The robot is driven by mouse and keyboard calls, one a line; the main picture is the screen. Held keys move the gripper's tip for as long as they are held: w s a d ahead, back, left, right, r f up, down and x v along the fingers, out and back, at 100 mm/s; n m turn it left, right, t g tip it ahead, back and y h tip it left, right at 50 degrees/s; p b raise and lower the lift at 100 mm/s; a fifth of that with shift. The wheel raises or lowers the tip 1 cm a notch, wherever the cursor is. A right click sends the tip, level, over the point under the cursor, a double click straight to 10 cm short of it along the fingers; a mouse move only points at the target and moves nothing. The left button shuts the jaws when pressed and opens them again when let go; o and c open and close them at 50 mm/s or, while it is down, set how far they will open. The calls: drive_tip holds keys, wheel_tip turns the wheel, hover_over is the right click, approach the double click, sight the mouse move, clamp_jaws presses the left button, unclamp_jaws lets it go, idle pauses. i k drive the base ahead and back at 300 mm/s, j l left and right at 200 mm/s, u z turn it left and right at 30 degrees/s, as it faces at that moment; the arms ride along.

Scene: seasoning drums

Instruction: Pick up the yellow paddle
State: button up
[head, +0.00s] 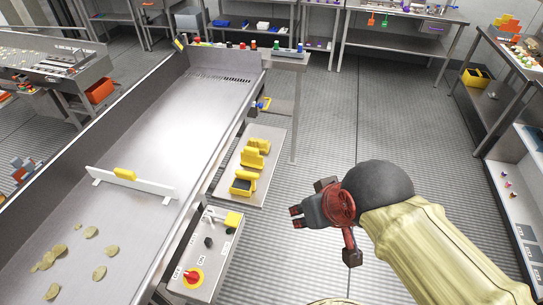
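I cannot make out for certain which yellow thing is the paddle. Several yellow pieces sit on the side shelf beside the long steel table, among them a rear yellow piece (258,144), a middle yellow piece (251,159) and a front yellow piece (243,184). A yellow block (125,174) is on the white bar across the table. My gripper (296,217) is over the floor right of the shelf, pointing left, apart from these pieces. It holds nothing visible; its finger gap is unclear.
The long steel table (185,125) carries yellowish chips (95,232) at the front left. A control box (208,262) with a red knob stands at its near right side. Benches line the back and right. The grey floor (390,125) between is largely clear.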

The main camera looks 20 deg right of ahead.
sight(250, 157)
drive_tip(key=u, duration=1.9)
drive_tip(key=z, duration=1.9)
drive_tip(key=i+z, duration=0.2)
drive_tip(key=i, duration=0.35)
drive_tip(key=i+j+z, duration=0.2)
drive_tip(key=i, duration=0.3)
drive_tip(key=l, duration=0.1)
